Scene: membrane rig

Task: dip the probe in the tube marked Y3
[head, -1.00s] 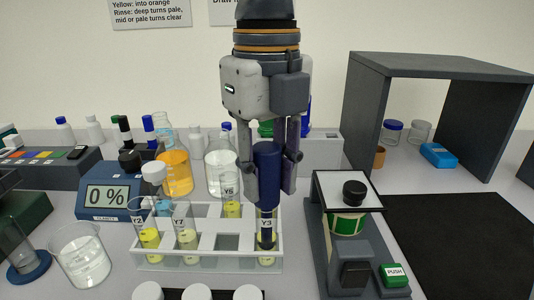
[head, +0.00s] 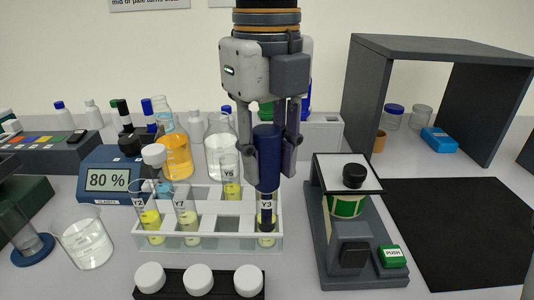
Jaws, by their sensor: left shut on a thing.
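My left gripper (head: 268,155) is shut on the dark blue probe (head: 267,182), which it holds upright. The probe's lower end is inside the tube marked Y3 (head: 267,222), at the front right of the white rack (head: 215,242). Yellow liquid shows at the bottom of that tube, around or just below the dark tip. Tubes Y2 (head: 150,222) and Y7 (head: 186,222) stand at the left of the rack, and Y5 (head: 230,180) stands behind. The blue meter (head: 108,182) at the left reads 80 %. My right gripper is not in view.
White caps (head: 198,279) sit on a black holder in front of the rack. A grey device with a green PUSH button (head: 391,256) stands close on the right. Beakers (head: 84,246) and bottles (head: 176,152) stand left and behind. The black mat (head: 460,230) is clear.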

